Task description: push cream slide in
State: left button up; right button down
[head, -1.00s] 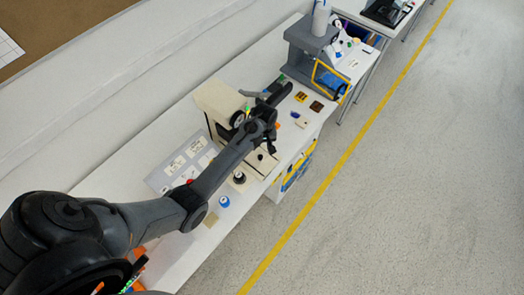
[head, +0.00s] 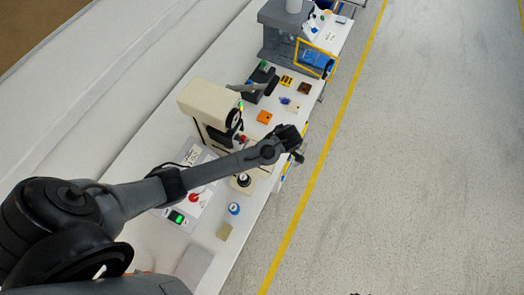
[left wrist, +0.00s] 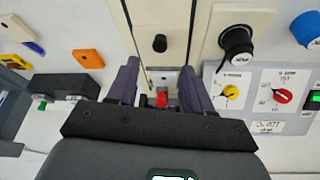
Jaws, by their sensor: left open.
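The cream slide (left wrist: 145,22) is a pale flat piece with a black knob (left wrist: 160,43) on top, in the upper middle of the left wrist view. In the head view my forearm hides most of it. It lies in front of the cream machine (head: 207,106). My left gripper (left wrist: 160,72) is open, its two dark fingers spread on either side of the slide's near end. In the head view the gripper (head: 298,150) is at the table's right edge. I cannot tell whether it touches the slide.
A black knob on a cream base (left wrist: 237,42) stands right of the slide. An orange block (left wrist: 88,58) is to the left. The floor (head: 420,180) right of the table is clear.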

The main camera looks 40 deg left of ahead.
pick_arm(q)
jog(key=x, duration=0.7)
jog(key=shift+a+f, duration=0.15)
jog(key=shift+f, duration=0.15)
grip_shut()
